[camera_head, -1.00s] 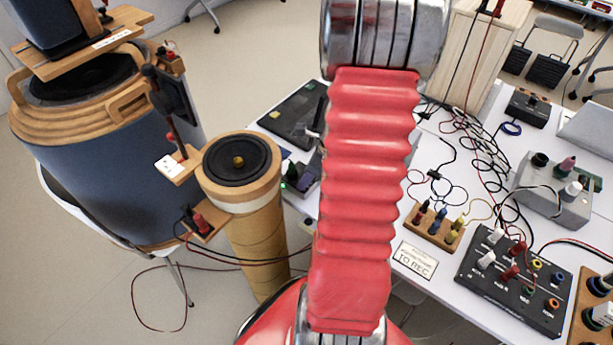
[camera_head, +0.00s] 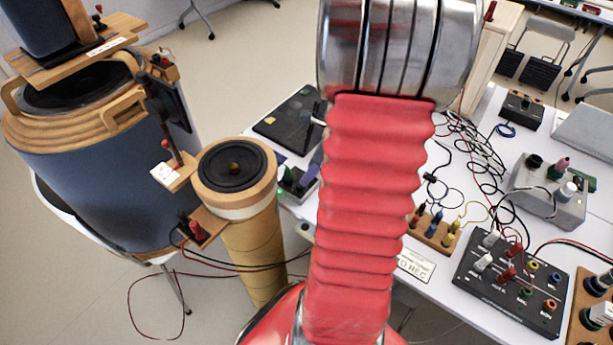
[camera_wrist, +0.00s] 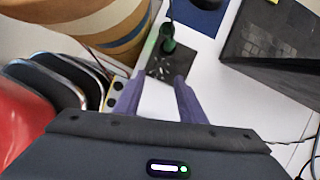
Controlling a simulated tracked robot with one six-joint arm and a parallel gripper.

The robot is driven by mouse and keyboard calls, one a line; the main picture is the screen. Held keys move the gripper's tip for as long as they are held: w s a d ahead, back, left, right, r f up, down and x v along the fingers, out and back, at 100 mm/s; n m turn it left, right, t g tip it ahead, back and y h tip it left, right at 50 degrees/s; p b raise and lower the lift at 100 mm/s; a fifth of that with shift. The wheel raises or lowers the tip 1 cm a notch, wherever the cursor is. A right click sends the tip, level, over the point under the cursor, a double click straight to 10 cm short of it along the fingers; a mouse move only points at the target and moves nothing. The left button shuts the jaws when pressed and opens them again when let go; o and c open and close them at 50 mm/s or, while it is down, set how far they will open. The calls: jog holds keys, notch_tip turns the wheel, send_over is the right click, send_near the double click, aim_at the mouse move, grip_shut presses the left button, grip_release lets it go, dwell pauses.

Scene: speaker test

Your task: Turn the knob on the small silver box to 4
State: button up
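In the wrist view a small box (camera_wrist: 181,60) with a dark top and pale scale marks lies just beyond my fingers. A dark green knob (camera_wrist: 168,46) stands on it; I cannot read its setting. My gripper (camera_wrist: 164,76) is open, its two purple fingers apart, with no object visibly held. The left finger reaches beside the box's left edge and the right finger overlaps its near side. I cannot tell whether either touches. In the head view the small box (camera_head: 290,183) shows at the table's left edge, partly hidden by a purple finger and my red arm.
A black flat device (camera_head: 287,118) lies behind the small box. A wooden-rimmed cylinder speaker (camera_head: 250,235) stands close to its left. A larger grey box (camera_head: 545,207) with plugs, a black panel (camera_head: 500,297) and tangled cables occupy the table's right side.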

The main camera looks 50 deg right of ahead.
jog(key=v, duration=0.7)
dwell(0.6)
